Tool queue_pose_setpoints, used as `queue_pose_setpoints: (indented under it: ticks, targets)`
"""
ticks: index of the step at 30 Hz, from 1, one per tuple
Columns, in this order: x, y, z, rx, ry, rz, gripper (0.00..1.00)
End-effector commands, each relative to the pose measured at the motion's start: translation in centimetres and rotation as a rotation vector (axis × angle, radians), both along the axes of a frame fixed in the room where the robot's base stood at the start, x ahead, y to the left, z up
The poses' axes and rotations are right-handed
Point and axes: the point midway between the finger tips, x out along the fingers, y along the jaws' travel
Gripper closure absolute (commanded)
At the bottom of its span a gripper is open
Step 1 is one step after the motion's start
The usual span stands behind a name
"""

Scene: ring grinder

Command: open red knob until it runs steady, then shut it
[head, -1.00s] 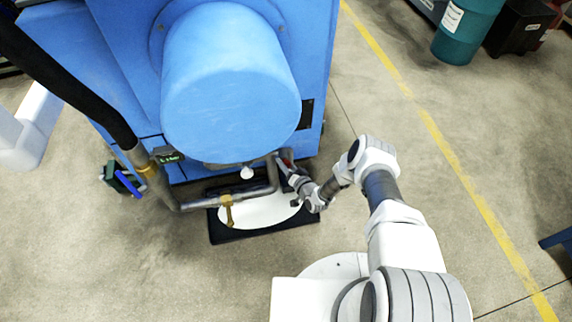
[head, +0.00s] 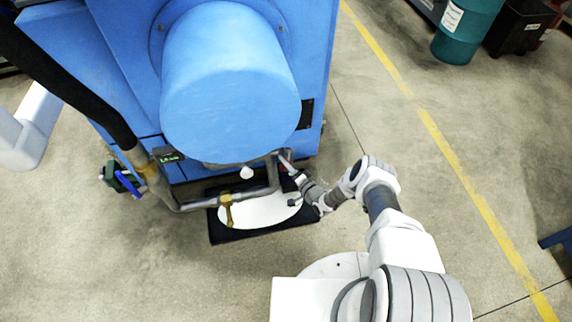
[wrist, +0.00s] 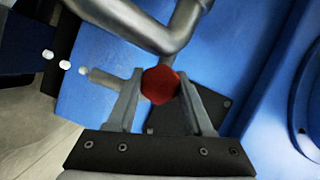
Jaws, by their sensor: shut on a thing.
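The red knob (wrist: 160,85) is between the two grey fingers of my gripper (wrist: 163,105) in the wrist view, at the end of a bent grey pipe (wrist: 135,25). The fingers are closed on its sides. In the head view my gripper (head: 287,164) is at the right end of the pipe under the big blue cylinder (head: 230,85), and the knob is hidden there. A small dark display (head: 168,156) with green characters sits on the pipework to the left; its reading is too blurred to be sure of.
A white round plate (head: 262,213) on a black mat (head: 240,236) lies under the pipe. A brass fitting (head: 227,212) hangs from the pipe. A blue-handled valve (head: 130,182) is at left. Open floor lies right, with a teal drum (head: 468,32) beyond.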

Motion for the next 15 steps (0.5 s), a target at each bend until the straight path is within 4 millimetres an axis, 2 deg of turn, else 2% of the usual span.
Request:
queue_pose_setpoints:
  ticks: [11, 12, 14, 15]
  targets:
    - [0.28, -0.05, 0.16, 0.005, -0.002, -0.004, 1.0]
    - [0.28, -0.04, 0.16, 0.005, -0.002, -0.004, 0.47]
    - [0.27, -0.04, 0.15, 0.005, -0.002, -0.003, 0.36]
    - [0.24, -0.04, 0.14, 0.005, -0.002, -0.003, 0.36]
